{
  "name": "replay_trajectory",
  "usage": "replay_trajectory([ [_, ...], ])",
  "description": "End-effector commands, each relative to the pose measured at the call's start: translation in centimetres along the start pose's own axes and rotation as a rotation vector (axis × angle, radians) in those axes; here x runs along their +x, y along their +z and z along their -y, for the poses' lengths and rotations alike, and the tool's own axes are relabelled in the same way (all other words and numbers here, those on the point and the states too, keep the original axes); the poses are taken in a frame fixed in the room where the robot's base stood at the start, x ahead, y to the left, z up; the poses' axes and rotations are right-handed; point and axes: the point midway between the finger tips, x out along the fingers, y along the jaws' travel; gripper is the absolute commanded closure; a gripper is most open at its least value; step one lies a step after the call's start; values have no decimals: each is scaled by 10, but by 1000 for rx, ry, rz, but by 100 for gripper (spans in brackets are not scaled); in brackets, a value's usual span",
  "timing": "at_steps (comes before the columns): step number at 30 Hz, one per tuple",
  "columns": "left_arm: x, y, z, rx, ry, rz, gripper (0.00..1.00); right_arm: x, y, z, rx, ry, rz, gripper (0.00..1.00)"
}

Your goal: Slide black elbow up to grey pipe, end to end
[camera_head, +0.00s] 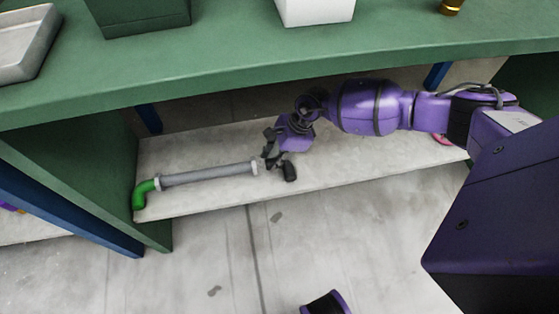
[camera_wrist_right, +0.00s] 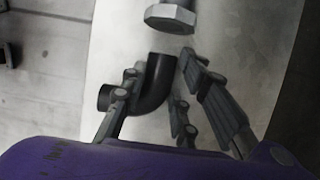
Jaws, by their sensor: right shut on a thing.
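The grey pipe (camera_head: 208,175) lies along the low pale shelf under the green table, with a light collar at each end. The wrist view shows its near collar (camera_wrist_right: 170,18) at the top. My right gripper (camera_head: 276,155) is at the pipe's right end, shut on the black elbow (camera_wrist_right: 157,85). In the wrist view one mouth of the elbow faces the collar across a small gap, and the other points left. The fingers (camera_wrist_right: 160,76) stand on both sides of the elbow. In the head view the elbow is mostly hidden by the gripper. My left gripper is not in view.
A green elbow (camera_head: 143,193) sits at the pipe's left end.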

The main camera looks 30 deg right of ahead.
Motion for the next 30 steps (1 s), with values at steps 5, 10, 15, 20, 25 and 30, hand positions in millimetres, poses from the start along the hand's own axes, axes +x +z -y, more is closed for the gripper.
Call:
replay_trajectory([
  [5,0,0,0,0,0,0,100,0,0,0,0,0,-1,61],
  [10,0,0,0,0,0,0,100,0,0,0,0,0,-1,50],
  [15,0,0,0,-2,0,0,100,0,0,0,-1,0,-1,50],
  [20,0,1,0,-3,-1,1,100,-10,-1,1,-1,-1,-2,50],
  [25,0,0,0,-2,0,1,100,-38,-1,1,-1,-2,-2,50],
  [30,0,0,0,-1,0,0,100,-63,-1,0,0,0,-2,50],
])
